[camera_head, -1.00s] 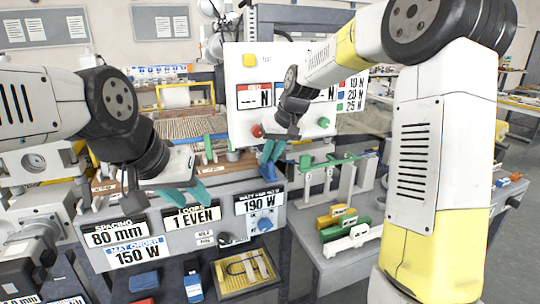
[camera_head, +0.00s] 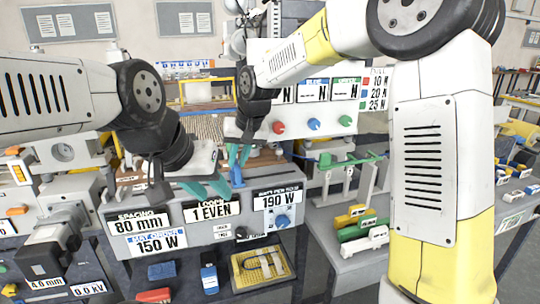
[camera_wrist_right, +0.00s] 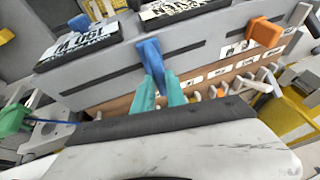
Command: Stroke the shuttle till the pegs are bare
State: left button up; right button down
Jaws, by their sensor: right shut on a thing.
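My right gripper (camera_head: 238,157) is over the front of the bench machine, its teal fingers pointing down. It is shut on a blue upright handle (camera_head: 237,177), also seen between the fingertips in the right wrist view (camera_wrist_right: 149,55). I cannot tell whether this handle belongs to the shuttle. My left gripper (camera_head: 203,187) hangs lower and to the left, in front of the console, with its teal fingers apart and nothing between them. Pale pegs (camera_wrist_right: 265,82) stand along the labelled rail at right in the wrist view; in the head view my arms hide much of that area.
The console (camera_head: 195,230) shows 80 mm, 150 W, 1 EVEN and 190 W. A panel with red, blue and green knobs (camera_head: 314,125) stands behind. A yellow tray (camera_head: 262,268) lies below. Yellow, green and white blocks (camera_head: 360,232) sit on the right bench. An orange block (camera_wrist_right: 263,31) shows in the wrist view.

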jog(key=s+a, duration=0.1)
jog(key=a, duration=0.1)
jog(key=s+a, duration=0.1)
jog(key=a, duration=0.2)
jog(key=s+a, duration=0.1)
jog(key=a, duration=0.2)
jog(key=shift+s+a, duration=0.2)
jog(key=shift+a, duration=0.15)
jog(key=c, duration=1.4)
grip_release()
jog(key=shift+o, duration=0.2)
jog(key=shift+r, duration=0.3)
jog(key=v, duration=0.7)
jog(key=shift+s, duration=0.1)
